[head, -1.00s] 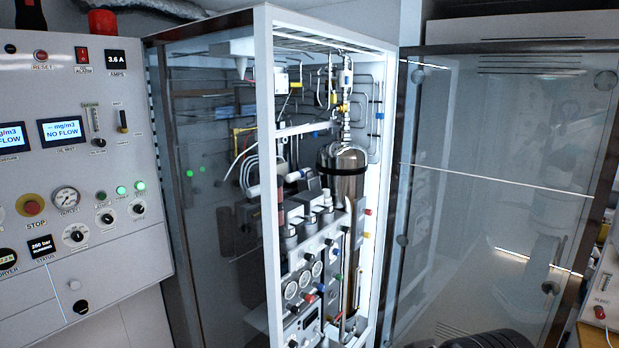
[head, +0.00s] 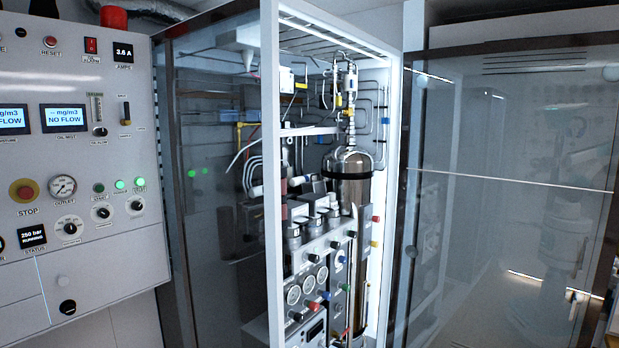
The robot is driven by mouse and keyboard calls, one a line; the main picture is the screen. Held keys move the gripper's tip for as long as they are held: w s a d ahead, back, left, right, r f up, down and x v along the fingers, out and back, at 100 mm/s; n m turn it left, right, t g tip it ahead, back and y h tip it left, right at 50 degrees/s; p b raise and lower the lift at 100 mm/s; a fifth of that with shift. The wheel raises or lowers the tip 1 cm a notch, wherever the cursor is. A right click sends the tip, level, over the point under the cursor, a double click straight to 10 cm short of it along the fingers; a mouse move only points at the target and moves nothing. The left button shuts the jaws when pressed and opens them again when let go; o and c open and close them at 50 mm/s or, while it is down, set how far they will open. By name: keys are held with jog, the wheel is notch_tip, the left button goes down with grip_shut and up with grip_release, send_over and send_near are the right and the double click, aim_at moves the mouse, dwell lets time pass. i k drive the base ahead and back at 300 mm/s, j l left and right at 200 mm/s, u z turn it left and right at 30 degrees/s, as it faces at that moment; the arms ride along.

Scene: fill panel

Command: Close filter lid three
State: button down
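A row of small grey filter housings with dark bands stands in the open cabinet: a near one (head: 292,232), a middle one (head: 314,222) and a far one (head: 333,214). They sit on a light panel, left of a tall steel cylinder (head: 354,192). Grey block-like parts behind them overlap in the picture. No number is readable on any housing, so I cannot tell which is filter three or how its lid stands. My gripper is not directly in view; a faint pale reflection shows in the glass door.
The cabinet's white front post (head: 271,170) stands left of the opening. A glass door (head: 500,220) stands open at the right. A control panel (head: 80,170) with displays and a stop button is at the left. Gauges (head: 293,294) and coloured knobs sit below the filters.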

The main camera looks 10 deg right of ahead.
aim_at(316, 187)
jog(key=i+l, duration=0.15)
jog(key=i, duration=0.35)
jog(key=i+l, duration=0.15)
jog(key=i, duration=0.35)
jog(key=i+l, duration=0.15)
jog(key=i, duration=0.35)
jog(key=i+l, duration=0.15)
jog(key=i, duration=0.35)
